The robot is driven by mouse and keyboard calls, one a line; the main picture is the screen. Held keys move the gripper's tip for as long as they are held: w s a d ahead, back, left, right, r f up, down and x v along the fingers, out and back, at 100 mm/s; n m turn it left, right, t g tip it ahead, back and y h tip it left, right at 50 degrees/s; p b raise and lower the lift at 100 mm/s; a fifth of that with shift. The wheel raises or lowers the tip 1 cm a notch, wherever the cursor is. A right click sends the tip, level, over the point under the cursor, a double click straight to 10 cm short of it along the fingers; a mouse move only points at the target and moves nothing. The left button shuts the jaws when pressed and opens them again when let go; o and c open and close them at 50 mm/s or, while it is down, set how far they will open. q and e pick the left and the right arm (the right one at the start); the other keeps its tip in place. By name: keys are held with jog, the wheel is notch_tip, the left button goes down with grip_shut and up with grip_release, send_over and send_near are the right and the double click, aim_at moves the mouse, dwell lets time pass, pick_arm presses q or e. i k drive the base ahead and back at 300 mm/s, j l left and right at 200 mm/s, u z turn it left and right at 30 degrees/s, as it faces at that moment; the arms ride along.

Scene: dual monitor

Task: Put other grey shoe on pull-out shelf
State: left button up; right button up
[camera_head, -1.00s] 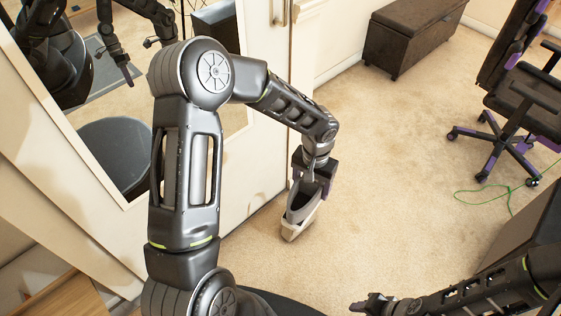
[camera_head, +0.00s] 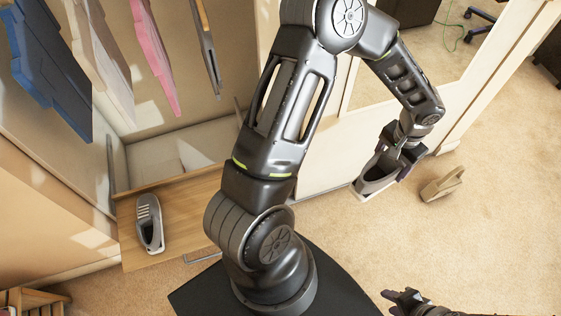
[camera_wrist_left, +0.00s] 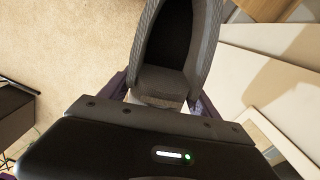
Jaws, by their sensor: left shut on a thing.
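My left gripper (camera_head: 400,162) is shut on a grey shoe (camera_head: 374,176) with a pale sole and holds it above the carpet. In the left wrist view the shoe (camera_wrist_left: 180,45) shows its dark opening between the fingers. The wooden pull-out shelf (camera_head: 190,205) sticks out low from the closet at the left. Another grey shoe (camera_head: 150,224) lies on the shelf's left part. The held shoe is well to the right of the shelf, with my left arm between them. My right gripper (camera_head: 396,300) is low at the bottom edge, empty; its finger gap is unclear.
Blue, tan and pink clothes (camera_head: 150,55) hang above the shelf. A mirrored door (camera_head: 400,70) stands behind my left arm. A tan wooden object (camera_head: 442,185) lies on the carpet right of the held shoe. Slatted wood (camera_head: 30,302) is at the lower left.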

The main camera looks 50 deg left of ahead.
aim_at(193, 215)
jog(key=k+j, duration=1.35)
jog(key=k, duration=0.05)
